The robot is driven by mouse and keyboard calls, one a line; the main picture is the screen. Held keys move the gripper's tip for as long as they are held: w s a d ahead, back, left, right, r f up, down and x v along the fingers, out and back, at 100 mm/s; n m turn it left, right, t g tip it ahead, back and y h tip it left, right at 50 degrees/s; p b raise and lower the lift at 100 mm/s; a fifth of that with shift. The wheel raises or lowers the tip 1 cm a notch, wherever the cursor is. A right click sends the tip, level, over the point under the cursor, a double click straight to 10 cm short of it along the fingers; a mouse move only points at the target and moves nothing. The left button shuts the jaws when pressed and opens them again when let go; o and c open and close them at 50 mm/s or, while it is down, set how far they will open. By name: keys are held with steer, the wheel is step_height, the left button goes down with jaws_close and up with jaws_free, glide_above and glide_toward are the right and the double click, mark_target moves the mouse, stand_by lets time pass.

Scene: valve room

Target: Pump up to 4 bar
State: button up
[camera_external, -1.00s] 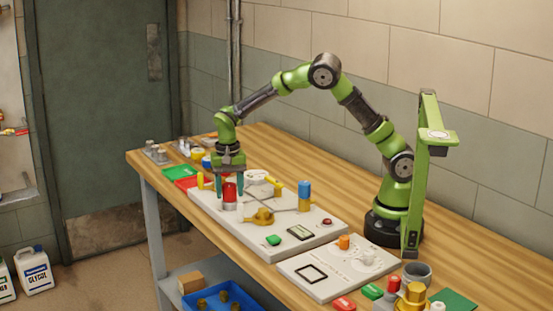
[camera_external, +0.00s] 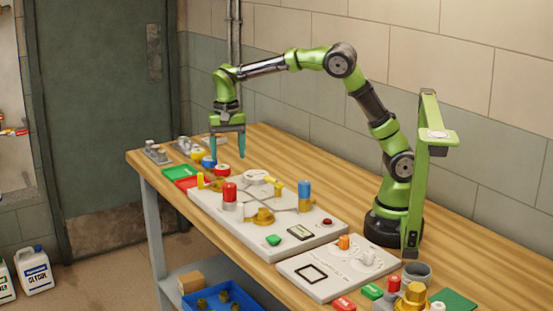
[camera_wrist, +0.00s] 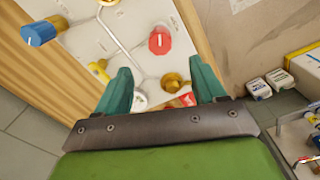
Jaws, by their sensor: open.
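A pale valve board (camera_external: 215,212) lies on the wooden bench. On it stand a red knob (camera_external: 229,192), a blue knob (camera_external: 304,188) and a round white gauge-like disc (camera_external: 257,176), whose reading is too small to tell. My gripper (camera_external: 228,157) is open and empty, pointing down above the board's far left end. In the wrist view, the red knob (camera_wrist: 160,43) and blue knob (camera_wrist: 40,34) show beyond the open fingers (camera_wrist: 160,72).
A second pale panel (camera_external: 300,287) with an orange knob (camera_external: 344,241) lies at the right. Green and red trays (camera_external: 181,173) and several coloured round parts (camera_external: 208,161) sit left of the board. A green stand (camera_external: 428,170) rises beside my base.

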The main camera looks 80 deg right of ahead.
step_height(320, 180, up, 5)
steer(key=shift+r, duration=0.15)
stand_by(0.3)
steer(key=s+a+n+t+y, duration=0.1)
steer(key=s+a+n+t, duration=0.1)
steer(key=s, duration=0.9)
steer(key=s+a+r+n+t+y, duration=0.1)
steer(key=s+a+n+t, duration=0.2)
steer(key=s, duration=0.9)
steer(key=n+t, duration=0.2)
steer(key=n, duration=0.2)
